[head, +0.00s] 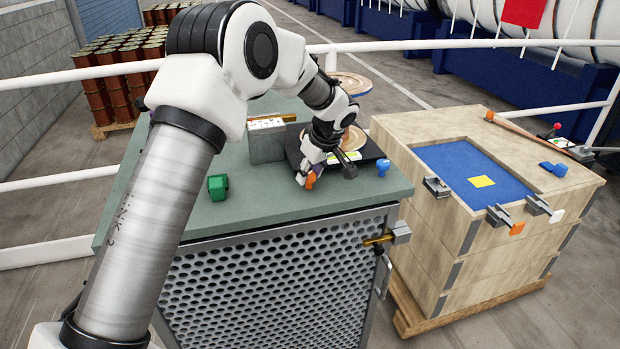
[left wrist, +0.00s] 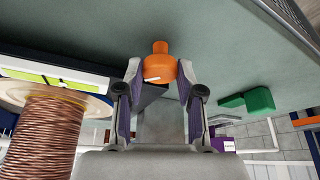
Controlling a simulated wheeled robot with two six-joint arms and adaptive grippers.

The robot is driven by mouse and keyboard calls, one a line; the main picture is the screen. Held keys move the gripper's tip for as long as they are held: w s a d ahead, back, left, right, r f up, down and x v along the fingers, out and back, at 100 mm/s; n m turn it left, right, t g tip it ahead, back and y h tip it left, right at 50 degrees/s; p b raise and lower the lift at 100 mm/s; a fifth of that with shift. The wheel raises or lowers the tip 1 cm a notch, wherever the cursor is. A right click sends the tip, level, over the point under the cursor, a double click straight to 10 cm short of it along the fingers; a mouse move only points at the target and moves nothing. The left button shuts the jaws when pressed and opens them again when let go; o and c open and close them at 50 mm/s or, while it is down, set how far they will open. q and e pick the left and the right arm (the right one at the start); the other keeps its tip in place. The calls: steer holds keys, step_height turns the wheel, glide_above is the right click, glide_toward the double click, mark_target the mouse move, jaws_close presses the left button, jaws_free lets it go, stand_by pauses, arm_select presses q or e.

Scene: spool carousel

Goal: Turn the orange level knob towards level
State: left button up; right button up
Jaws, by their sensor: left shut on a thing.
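The orange level knob (left wrist: 160,67) sits between the two fingers of my left gripper in the left wrist view. In the head view the orange knob (head: 310,180) shows at the fingertips, low at the front left of the black carousel base (head: 368,152). My left gripper (left wrist: 160,85) is shut on the knob, one finger on each side; it shows from above in the head view (head: 305,177). A small white mark is on the knob's face. A yellow-green level strip (head: 345,157) lies on the base beside the gripper. My right gripper is not in view.
A green block (head: 218,187) lies on the green bench top (head: 265,200). A grey box (head: 266,142) stands behind the gripper, and a blue knob (head: 383,167) is at its right. A copper spool (left wrist: 45,135) is close to the gripper. A wooden crate (head: 440,240) stands right.

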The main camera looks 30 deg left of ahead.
arm_select(q)
steer(key=shift+n, duration=0.5)
steer(key=o, duration=1.1)
steer(key=shift+o, duration=0.2)
steer(key=w+v, duration=0.1)
steer(key=v, duration=1)
steer(key=shift+s+d+r, duration=0.25)
steer(key=shift+s+r, duration=0.05)
steer(key=shift+r, duration=0.05)
